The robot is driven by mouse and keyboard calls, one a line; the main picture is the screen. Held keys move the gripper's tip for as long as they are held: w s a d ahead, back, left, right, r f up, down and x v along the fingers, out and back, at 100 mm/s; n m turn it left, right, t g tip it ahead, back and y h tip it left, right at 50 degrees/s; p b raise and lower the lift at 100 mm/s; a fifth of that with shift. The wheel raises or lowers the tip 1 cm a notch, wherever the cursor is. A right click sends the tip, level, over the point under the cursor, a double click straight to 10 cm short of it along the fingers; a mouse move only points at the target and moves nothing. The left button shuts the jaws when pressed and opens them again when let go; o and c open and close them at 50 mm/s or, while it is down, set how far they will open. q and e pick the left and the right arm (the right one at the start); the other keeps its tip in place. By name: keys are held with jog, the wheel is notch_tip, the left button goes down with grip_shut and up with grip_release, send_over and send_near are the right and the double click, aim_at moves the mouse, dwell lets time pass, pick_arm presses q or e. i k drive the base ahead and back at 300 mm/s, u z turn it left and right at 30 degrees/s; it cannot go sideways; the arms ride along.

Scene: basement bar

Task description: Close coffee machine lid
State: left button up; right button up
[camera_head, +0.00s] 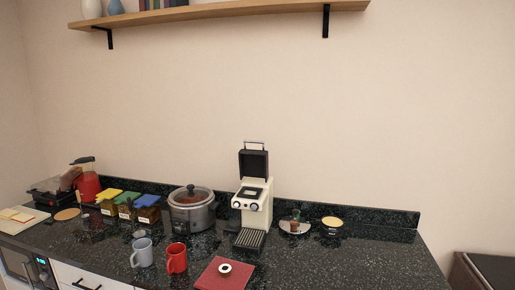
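The coffee machine (253,205) stands on the dark stone counter, against the wall, right of the slow cooker. It is white with a black drip tray at its front. Its lid (254,162) is black with a metal handle on top and stands open, upright at the back of the machine. Neither of my grippers shows in the head view.
A slow cooker (192,212) stands left of the machine. A grey mug (142,254) and a red mug (176,259) stand in front, near a red mat (222,275) with a small white ring-shaped item. A plate (295,228) with a small plant-like item and a yellow-topped round item (332,222) are to the right. The counter's right end is clear.

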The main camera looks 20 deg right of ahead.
aim_at(253, 163)
jog(key=k, duration=1)
jog(key=u, duration=0.7)
jog(key=i, duration=1)
jog(key=z, duration=0.55)
jog(key=i, duration=0.8)
jog(key=z, duration=0.7)
